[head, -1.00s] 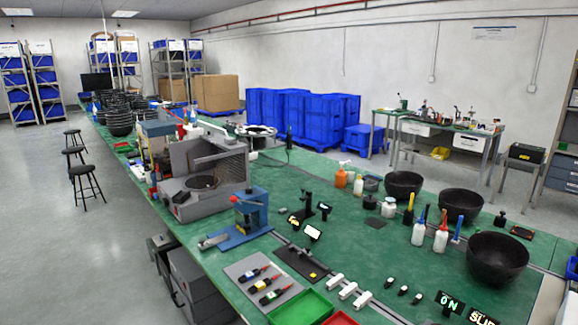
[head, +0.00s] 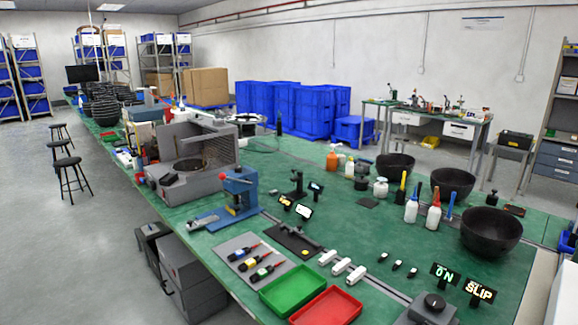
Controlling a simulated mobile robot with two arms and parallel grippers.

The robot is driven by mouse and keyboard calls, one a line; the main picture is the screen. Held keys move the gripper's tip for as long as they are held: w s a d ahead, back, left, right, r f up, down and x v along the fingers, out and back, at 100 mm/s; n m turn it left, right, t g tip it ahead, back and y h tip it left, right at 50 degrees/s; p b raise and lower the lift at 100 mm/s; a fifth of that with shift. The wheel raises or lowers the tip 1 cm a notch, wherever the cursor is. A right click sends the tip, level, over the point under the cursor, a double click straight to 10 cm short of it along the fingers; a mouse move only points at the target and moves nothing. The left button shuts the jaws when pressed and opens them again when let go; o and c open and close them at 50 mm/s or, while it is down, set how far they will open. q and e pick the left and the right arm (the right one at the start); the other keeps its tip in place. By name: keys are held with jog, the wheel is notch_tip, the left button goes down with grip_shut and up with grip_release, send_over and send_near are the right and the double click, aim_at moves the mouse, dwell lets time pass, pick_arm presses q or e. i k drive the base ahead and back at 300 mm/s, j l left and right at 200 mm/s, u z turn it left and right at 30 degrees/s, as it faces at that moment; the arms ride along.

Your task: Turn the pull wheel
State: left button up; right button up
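No label marks either one, so I cannot tell which is the pull wheel. Neither of my grippers shows.
A green tray (head: 290,309) and a red tray (head: 349,294) lie near the front edge. Several black bowls (head: 491,258), bottles and white blocks (head: 349,274) stand behind. A blue press (head: 240,181) and a grey box-like machine (head: 221,179) stand at left. Grey floor is open left of the bench.

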aim_at(435, 302)
jog(key=z, duration=1.3)
